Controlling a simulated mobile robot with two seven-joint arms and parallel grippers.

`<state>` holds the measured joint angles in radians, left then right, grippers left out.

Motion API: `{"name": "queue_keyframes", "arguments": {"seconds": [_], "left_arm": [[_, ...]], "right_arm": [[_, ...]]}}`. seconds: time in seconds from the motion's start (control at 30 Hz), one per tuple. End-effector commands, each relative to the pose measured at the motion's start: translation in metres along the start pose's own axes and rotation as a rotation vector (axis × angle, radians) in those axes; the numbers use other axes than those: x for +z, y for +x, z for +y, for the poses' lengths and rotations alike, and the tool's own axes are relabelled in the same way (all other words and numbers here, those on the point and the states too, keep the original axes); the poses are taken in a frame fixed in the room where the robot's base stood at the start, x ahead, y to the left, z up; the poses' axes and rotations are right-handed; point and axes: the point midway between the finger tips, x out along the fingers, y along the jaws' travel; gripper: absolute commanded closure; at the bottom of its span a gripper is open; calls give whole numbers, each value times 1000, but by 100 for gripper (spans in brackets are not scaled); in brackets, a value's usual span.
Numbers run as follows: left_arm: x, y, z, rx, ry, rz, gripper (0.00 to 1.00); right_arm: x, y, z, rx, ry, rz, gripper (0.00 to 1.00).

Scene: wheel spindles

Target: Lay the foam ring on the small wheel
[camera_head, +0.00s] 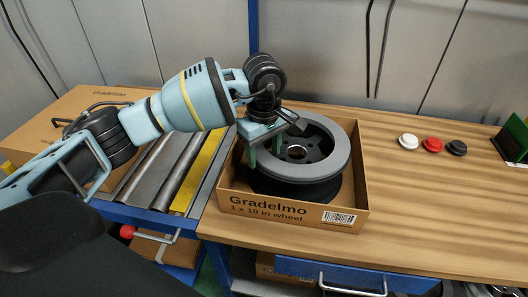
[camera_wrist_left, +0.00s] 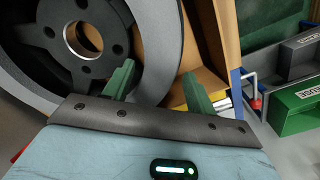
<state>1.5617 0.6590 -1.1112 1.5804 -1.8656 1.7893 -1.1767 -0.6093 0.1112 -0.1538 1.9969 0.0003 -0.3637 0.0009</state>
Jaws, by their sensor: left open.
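A grey foam ring (camera_head: 337,158) lies flat on a black wheel (camera_head: 298,190) inside an open cardboard box (camera_head: 285,211) labelled "1 x 10 in wheel". The wheel's dark spoked hub shows through the ring's hole. My left gripper (camera_head: 264,150) is at the ring's left side, pointing down, with its green fingers apart. In the left wrist view, the open fingers (camera_wrist_left: 158,82) stand on either side of the ring's band (camera_wrist_left: 160,35), one towards the hub and one outside. I cannot tell whether they touch it. My right gripper is in neither view.
A roller conveyor (camera_head: 160,166) with a yellow strip runs left of the box, beside another cardboard box (camera_head: 72,108). White (camera_head: 408,141), red (camera_head: 433,144) and black (camera_head: 457,147) caps lie on the wooden bench (camera_head: 430,200). A green bin (camera_head: 514,138) stands at far right. The bench between is clear.

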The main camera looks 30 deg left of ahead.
Motion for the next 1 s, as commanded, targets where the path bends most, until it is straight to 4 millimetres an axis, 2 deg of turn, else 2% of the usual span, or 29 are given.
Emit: {"name": "queue_keyframes", "arguments": {"seconds": [0.4,0.53,0.73,1.0], "left_arm": [[0,-76,1,5,0,1,44],[0,-96,1,4,0,1,44],[0,-112,0,1,0,1,44],[0,-115,0,0,0,1,44]], "right_arm": [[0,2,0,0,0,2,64],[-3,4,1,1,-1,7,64],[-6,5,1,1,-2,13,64],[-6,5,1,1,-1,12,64]]}}
